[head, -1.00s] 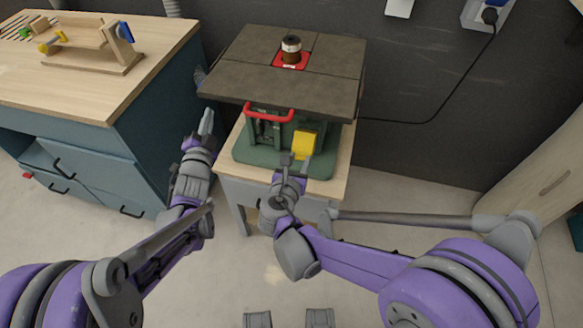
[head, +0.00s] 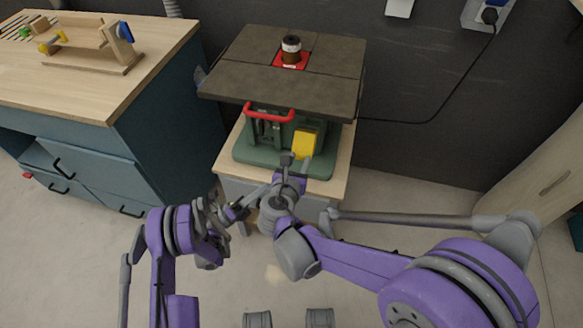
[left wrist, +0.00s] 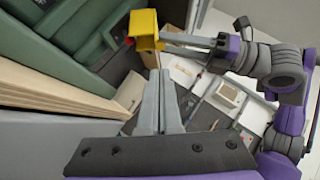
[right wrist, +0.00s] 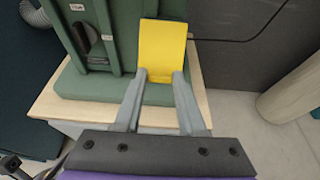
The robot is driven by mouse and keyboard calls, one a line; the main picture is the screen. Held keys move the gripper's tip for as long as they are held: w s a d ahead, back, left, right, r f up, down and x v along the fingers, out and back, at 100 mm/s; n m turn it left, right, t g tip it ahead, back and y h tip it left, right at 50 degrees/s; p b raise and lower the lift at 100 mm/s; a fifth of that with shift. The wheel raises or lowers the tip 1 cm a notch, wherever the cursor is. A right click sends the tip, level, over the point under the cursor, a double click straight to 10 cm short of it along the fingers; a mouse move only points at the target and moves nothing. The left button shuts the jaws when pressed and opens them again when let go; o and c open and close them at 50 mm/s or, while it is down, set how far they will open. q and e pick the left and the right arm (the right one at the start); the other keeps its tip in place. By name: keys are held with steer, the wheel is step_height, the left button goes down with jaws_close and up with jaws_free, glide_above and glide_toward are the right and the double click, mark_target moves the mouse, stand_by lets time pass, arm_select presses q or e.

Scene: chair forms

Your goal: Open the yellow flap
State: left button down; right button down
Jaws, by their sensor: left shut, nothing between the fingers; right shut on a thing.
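The yellow flap (head: 303,143) is on the front of the green machine (head: 264,157), low and right of the red handle bar. It also shows in the left wrist view (left wrist: 144,24) and the right wrist view (right wrist: 162,45). My right gripper (head: 297,160) is at the flap's lower part. Its fingers (right wrist: 160,76) are shut on the flap, one at each side. How far the flap stands out is hard to tell. My left gripper (head: 238,211) is shut and empty, below and left of my right gripper. Its fingertips (left wrist: 160,76) are together, apart from the flap.
The machine has a dark top plate (head: 235,78) and a red handle bar (head: 268,114), and stands on a wooden stand (head: 230,160). A workbench (head: 105,95) stands at the left. A cable runs along the wall at the right.

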arm_select(q)
steer(key=s+f+m+g, duration=0.2)
glide_toward(304, 144)
steer(key=s+d, duration=0.3)
steer(key=d, duration=0.1)
steer(key=shift+w+d+r, duration=0.1)
steer(key=shift+d+r, duration=0.05)
steer(key=shift+d, duration=0.1)
steer(key=shift+w+r+n+t, duration=0.1)
steer(key=shift+r+n+t, duration=0.4)
steer(key=shift+r+n, duration=0.25)
steer(key=shift+r, duration=0.1)
